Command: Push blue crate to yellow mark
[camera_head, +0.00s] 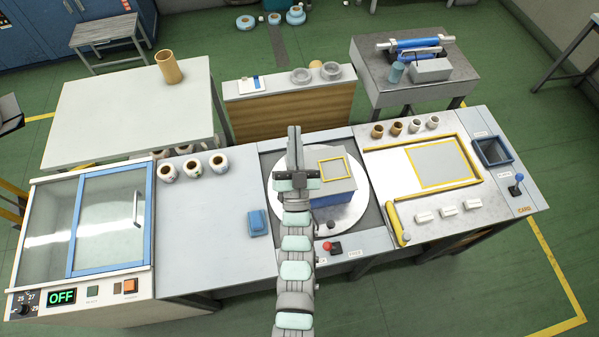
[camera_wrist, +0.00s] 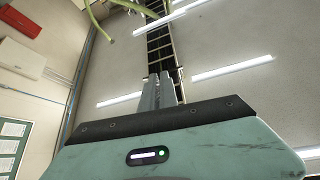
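A box with blue sides (camera_head: 333,199) and a grey top stands on the pale round turntable (camera_head: 350,218) in the middle of the bench. A yellow square outline (camera_head: 337,167) shows on the grey top. A larger yellow outline (camera_head: 410,165) marks the panel to the right. Further right is a dark bin with a blue rim (camera_head: 494,152); which one is the task's crate I cannot tell for sure. My gripper (camera_head: 294,130) is left of the box in the head view, fingers pointing up. In the wrist view its fingers (camera_wrist: 164,82) are together and empty, against the ceiling.
A blue block (camera_head: 258,222) lies left of the turntable, on otherwise mostly clear bench. Several rolls (camera_head: 193,168) stand behind it. A red button (camera_head: 334,247) is at the front edge. A yellow bar (camera_head: 397,223) and white blocks (camera_head: 448,211) lie right.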

